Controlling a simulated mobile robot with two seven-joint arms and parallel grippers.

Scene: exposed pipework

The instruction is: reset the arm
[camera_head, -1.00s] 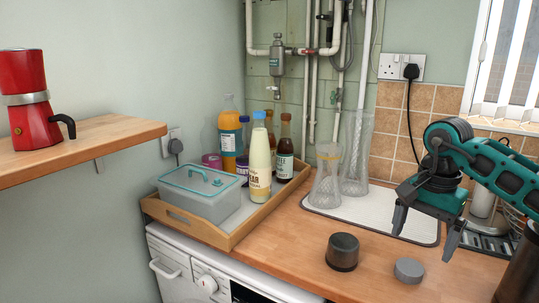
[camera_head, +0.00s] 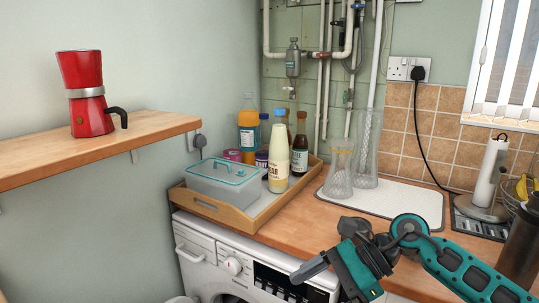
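My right arm (camera_head: 465,270) comes in from the lower right, low in front of the worktop's front edge. Its gripper (camera_head: 305,268) points left, in front of the washing machine. One dark finger shows clearly; the other is not clear, so I cannot tell the opening. I see nothing held in it. My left gripper is out of view.
A wooden tray (camera_head: 225,217) holds a lidded box (camera_head: 222,182) and several bottles. Glass vases (camera_head: 338,172) stand on a white mat (camera_head: 410,202). A red moka pot (camera_head: 88,100) is on the shelf (camera_head: 150,128). The washing machine (camera_head: 205,250) is below the worktop (camera_head: 310,222).

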